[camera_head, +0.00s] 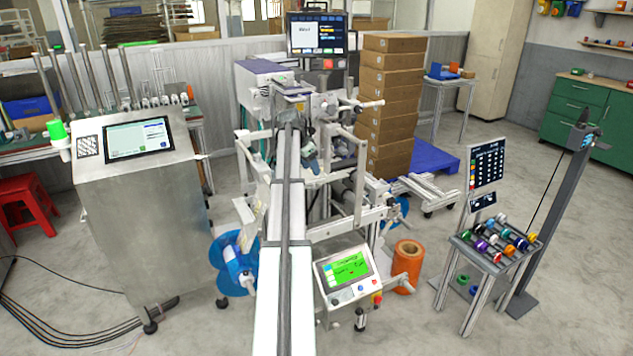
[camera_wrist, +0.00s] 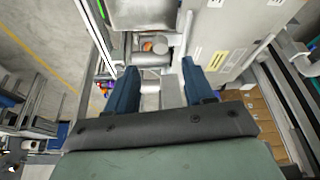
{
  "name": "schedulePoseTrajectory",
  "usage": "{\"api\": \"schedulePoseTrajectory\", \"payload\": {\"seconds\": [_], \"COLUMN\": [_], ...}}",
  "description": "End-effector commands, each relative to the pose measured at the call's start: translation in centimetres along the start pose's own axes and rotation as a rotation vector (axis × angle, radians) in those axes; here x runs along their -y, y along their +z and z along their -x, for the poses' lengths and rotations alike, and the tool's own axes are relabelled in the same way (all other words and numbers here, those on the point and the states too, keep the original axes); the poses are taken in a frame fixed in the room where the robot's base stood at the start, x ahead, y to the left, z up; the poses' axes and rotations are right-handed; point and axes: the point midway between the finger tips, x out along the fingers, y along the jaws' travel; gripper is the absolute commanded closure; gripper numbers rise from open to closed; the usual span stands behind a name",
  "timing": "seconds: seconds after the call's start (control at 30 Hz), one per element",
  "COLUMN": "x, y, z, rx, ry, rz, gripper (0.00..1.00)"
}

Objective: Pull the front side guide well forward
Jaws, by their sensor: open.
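My gripper (camera_wrist: 160,70) shows in the wrist view as two dark blue fingers standing well apart, with nothing held between them. Beyond the fingers is a grey metal cylinder (camera_wrist: 152,50) below a pale box-like housing (camera_wrist: 145,12). In the head view a long conveyor with a dark central belt (camera_head: 285,200) runs from the labelling machine (camera_head: 325,110) toward me. Pale rails (camera_head: 301,250) run along both sides of the belt. I cannot tell for certain which part is the front side guide.
A steel cabinet (camera_head: 140,220) with a screen stands left of the conveyor. A tilted control panel (camera_head: 347,270) with a green display stands right of it. Stacked cardboard boxes (camera_head: 390,100) stand behind. A white panel (camera_wrist: 225,45) is close on the right in the wrist view.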

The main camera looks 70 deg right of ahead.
Motion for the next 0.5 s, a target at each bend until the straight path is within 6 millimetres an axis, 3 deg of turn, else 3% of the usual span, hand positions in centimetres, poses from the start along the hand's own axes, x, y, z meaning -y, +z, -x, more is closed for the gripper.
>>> {"api": "schedulePoseTrajectory", "payload": {"seconds": [0.2,0.5], "x": [0.0,0.0], "y": [0.0,0.0], "z": [-3.9,-7.2], "rx": [0.001,0.0], "ry": [0.001,-0.001], "rz": [0.0,0.0], "gripper": [0.47,0.47]}}
